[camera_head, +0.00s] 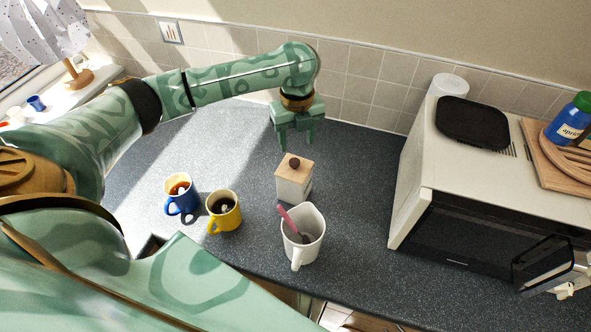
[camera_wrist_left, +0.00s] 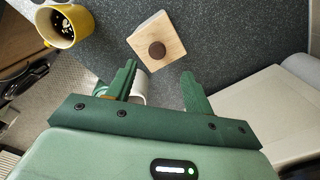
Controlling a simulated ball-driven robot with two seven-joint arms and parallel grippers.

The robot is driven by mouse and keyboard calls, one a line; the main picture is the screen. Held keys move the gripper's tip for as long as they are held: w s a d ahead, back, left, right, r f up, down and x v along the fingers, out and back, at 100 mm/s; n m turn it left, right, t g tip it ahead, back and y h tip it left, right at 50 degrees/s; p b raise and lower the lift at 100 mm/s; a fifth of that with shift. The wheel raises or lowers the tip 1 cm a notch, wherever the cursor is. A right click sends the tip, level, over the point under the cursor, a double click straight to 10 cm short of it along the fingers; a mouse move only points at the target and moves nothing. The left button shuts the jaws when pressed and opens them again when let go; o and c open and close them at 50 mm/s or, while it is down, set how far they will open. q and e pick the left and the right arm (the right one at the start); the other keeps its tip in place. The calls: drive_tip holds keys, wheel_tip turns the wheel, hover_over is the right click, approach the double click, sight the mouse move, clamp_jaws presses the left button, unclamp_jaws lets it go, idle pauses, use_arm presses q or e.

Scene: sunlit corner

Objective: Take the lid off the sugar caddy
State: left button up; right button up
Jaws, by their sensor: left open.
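The sugar caddy (camera_head: 293,190) is a small white box standing upright on the dark worktop. Its square wooden lid (camera_head: 295,169) with a dark round knob (camera_head: 294,162) sits on top. In the left wrist view the lid (camera_wrist_left: 145,36) and knob (camera_wrist_left: 157,51) show from above, just beyond the fingertips. My left gripper (camera_head: 296,143) is open and empty, fingers pointing down, behind the caddy and apart from it. In the left wrist view the gripper (camera_wrist_left: 158,72) has its fingers spread, with nothing between the tips. My right gripper is not in view.
A white jug (camera_head: 306,240) with a pink-handled utensil stands in front of the caddy. A yellow mug (camera_head: 225,217) and blue mug (camera_head: 184,203) stand to the left. A white microwave (camera_head: 414,190) stands to the right. The worktop between caddy and microwave is clear.

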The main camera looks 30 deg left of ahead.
sight(294, 161)
use_arm(q)
wheel_tip(294, 161, down, 3)
drive_tip(key=shift+f, duration=0.1)
drive_tip(key=f, duration=0.1)
drive_tip(key=f+b, duration=0.1)
drive_tip(key=f, duration=0.3)
drive_tip(key=shift+s+a+b, duration=0.2)
drive_tip(key=shift+a+b, duration=0.05)
drive_tip(key=shift+b, duration=0.1)
drive_tip(key=shift+r, duration=0.1)
drive_tip(key=c, duration=1.1)
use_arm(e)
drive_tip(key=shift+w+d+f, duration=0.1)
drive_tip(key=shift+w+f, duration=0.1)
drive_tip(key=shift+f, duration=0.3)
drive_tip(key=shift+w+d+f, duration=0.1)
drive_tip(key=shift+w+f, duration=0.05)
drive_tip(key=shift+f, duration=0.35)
